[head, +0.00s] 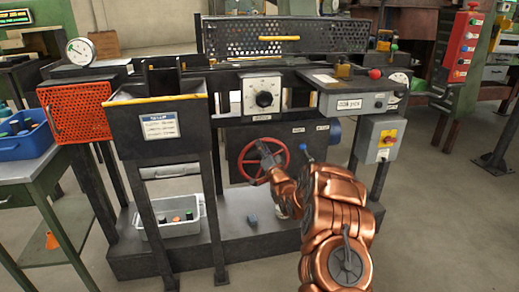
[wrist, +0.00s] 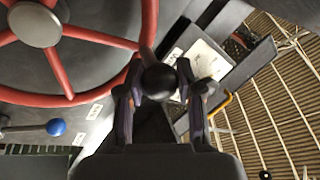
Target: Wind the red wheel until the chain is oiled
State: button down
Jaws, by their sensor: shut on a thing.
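The red wheel (head: 241,164) is mounted on the dark front panel of the machine, below the white dial plate. In the wrist view its red rim, spokes and grey hub (wrist: 35,24) fill the upper left. A round black knob (wrist: 160,82) sits by the wheel's rim. My gripper (wrist: 160,95) has its two fingers closed on this knob, one on each side. In the head view my gripper (head: 267,158) is in front of the wheel and covers part of it. I cannot make out a chain or any oil on it.
A blue-tipped lever (head: 304,150) is just right of the wheel. A grey box with a yellow-and-red switch (head: 388,138) is further right. A bin with a label (head: 160,125) and an orange mesh guard (head: 75,108) stand left. A grey tray (head: 168,223) is below.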

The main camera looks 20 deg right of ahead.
jog(key=shift+d+r, duration=0.1)
jog(key=c, duration=0.7)
grip_release()
jog(key=shift+v, duration=6.05)
